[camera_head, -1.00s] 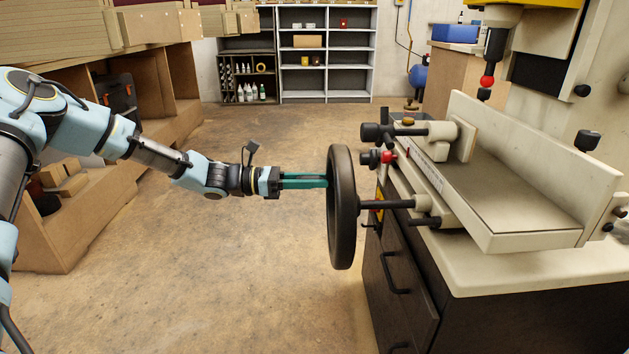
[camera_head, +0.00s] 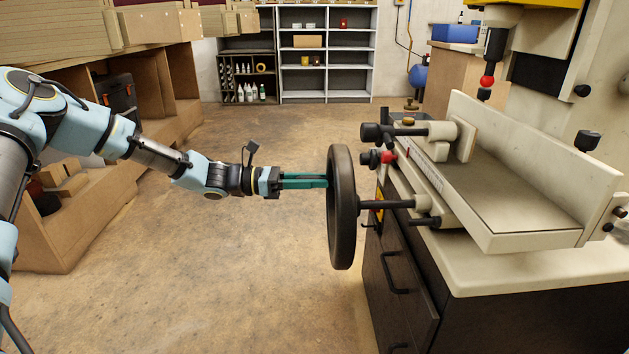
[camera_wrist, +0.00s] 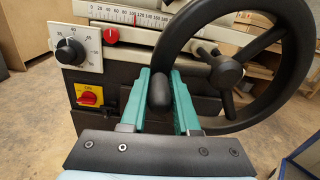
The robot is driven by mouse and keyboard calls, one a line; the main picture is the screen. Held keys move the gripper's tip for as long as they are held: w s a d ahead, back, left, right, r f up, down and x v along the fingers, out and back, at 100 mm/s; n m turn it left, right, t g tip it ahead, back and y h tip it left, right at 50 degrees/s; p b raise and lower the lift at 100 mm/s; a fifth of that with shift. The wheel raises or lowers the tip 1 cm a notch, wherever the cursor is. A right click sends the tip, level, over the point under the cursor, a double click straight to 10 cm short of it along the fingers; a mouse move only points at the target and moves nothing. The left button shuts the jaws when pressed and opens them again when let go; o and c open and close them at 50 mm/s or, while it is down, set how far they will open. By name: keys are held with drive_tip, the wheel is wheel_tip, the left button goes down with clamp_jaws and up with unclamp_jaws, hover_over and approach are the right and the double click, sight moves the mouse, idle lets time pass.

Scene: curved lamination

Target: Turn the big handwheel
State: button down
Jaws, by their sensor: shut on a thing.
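The big handwheel (camera_head: 342,207) is a black wheel on a shaft at the left side of the machine, seen nearly edge-on in the head view. In the wrist view its rim (camera_wrist: 300,70), spokes and hub show at the upper right. My gripper (camera_head: 325,181) has teal fingers that reach the wheel from the left. The fingertips are partly hidden by the wheel in the head view.
The machine (camera_head: 530,190) has a pale table and dark drawers (camera_head: 395,275) right of the wheel. A black dial (camera_wrist: 70,50) and red switch (camera_wrist: 90,95) sit left of the fingers. Shelves (camera_head: 328,70) stand at the back. The floor (camera_head: 220,270) below my arm is clear.

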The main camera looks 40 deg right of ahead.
drive_tip(key=shift+f+p, duration=0.1)
drive_tip(key=shift+p, duration=0.25)
drive_tip(key=shift+f+n+p, duration=0.6)
drive_tip(key=shift+n+p, duration=0.4)
drive_tip(key=shift+p, duration=0.2)
drive_tip(key=s+a+f+n+p, duration=0.55)
drive_tip(key=f+n+p, duration=0.3)
drive_tip(key=n, duration=0.45)
drive_tip(key=s+a+r+n+p, duration=0.1)
drive_tip(key=s+a+n+p, duration=0.3)
drive_tip(key=s+n, duration=0.4)
drive_tip(key=shift+a+r+n+h+p, duration=0.35)
drive_tip(key=shift+a+n, duration=0.5)
drive_tip(key=shift+n, duration=0.65)
